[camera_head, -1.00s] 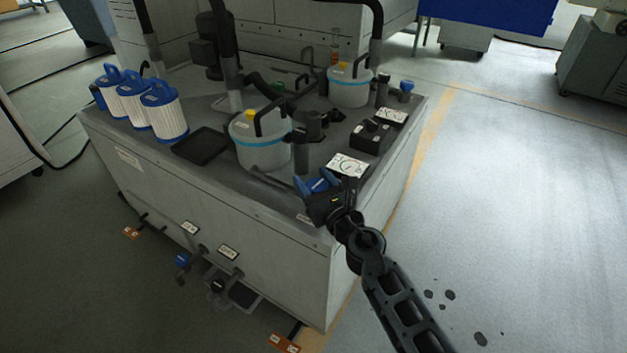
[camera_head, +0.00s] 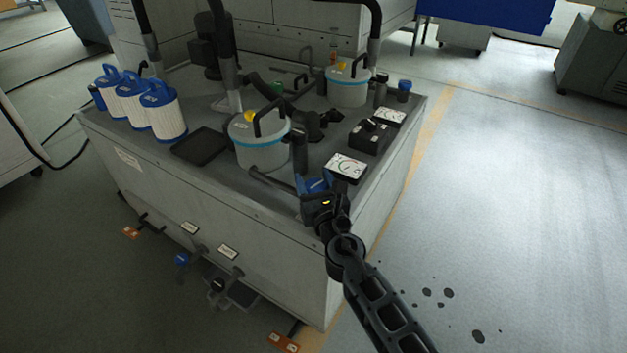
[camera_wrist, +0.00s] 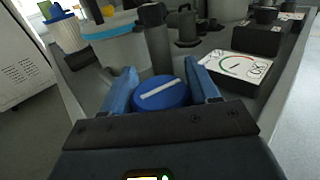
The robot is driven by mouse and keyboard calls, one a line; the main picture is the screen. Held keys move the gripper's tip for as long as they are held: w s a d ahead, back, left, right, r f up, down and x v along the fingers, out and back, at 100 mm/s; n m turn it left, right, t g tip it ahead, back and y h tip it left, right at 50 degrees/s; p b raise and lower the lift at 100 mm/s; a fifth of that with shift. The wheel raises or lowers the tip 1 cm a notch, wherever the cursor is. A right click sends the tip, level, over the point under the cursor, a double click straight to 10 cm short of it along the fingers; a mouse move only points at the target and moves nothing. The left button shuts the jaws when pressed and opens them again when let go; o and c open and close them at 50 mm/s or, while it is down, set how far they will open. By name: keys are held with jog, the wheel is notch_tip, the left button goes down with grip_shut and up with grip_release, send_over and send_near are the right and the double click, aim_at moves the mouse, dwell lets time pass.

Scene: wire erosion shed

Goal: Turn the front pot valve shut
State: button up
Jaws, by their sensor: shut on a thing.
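The front pot valve's round blue knob (camera_wrist: 162,94) sits between my gripper's two blue fingers in the wrist view. A white bar crosses its top, running nearly left to right and rising slightly to the right. My gripper (camera_head: 314,185) is shut on the knob at the near corner of the grey tank top; it also shows in the wrist view (camera_wrist: 161,85). In the head view the gripper largely hides the knob. The front pot (camera_head: 262,150), white with a light-blue band and yellow cap, stands just behind and left, with a dark upright post (camera_head: 300,155) between.
A gauge card (camera_head: 346,167) lies close to the right of the gripper, with a black box (camera_head: 370,136) behind it. A second pot (camera_head: 348,88) and another blue knob (camera_head: 404,86) stand farther back. Blue-and-white filters (camera_head: 163,112) stand left. The floor at right is open.

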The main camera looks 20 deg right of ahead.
jog(key=shift+h, duration=0.3)
jog(key=m+g+h, duration=0.1)
jog(key=m+h, duration=0.2)
jog(key=h, duration=0.1)
jog(key=shift+h, duration=0.3)
jog(key=m+g+h, duration=0.2)
jog(key=h, duration=0.1)
jog(key=m+g+h, duration=0.1)
jog(key=m, duration=0.1)
jog(key=shift+s+d+g+h, duration=0.15)
jog(key=shift+d+g+h, duration=0.15)
jog(key=shift+h, duration=0.1)
jog(key=m+g+h+b, duration=0.1)
jog(key=m+g+h, duration=0.1)
jog(key=m+g+h+b, duration=0.1)
jog(key=m+g+h, duration=0.1)
jog(key=g, duration=0.1)
jog(key=shift+s+d+f+m+g+b, duration=0.1)
jog(key=shift+s+d+m+g+b, duration=0.1)
jog(key=shift+m+g+b, duration=0.15)
jog(key=shift+s+d+m+g+h+b, duration=0.15)
jog(key=shift+m+g+h+b, duration=0.25)
jog(key=shift+m+g+b, duration=0.5)
jog(key=shift+s+m+g+h+b, duration=0.15)
jog(key=shift+m+g+h+b, duration=0.35)
jog(key=shift+g, duration=0.75)
jog(key=shift+m+g, duration=0.25)
jog(key=shift+g, duration=0.05)
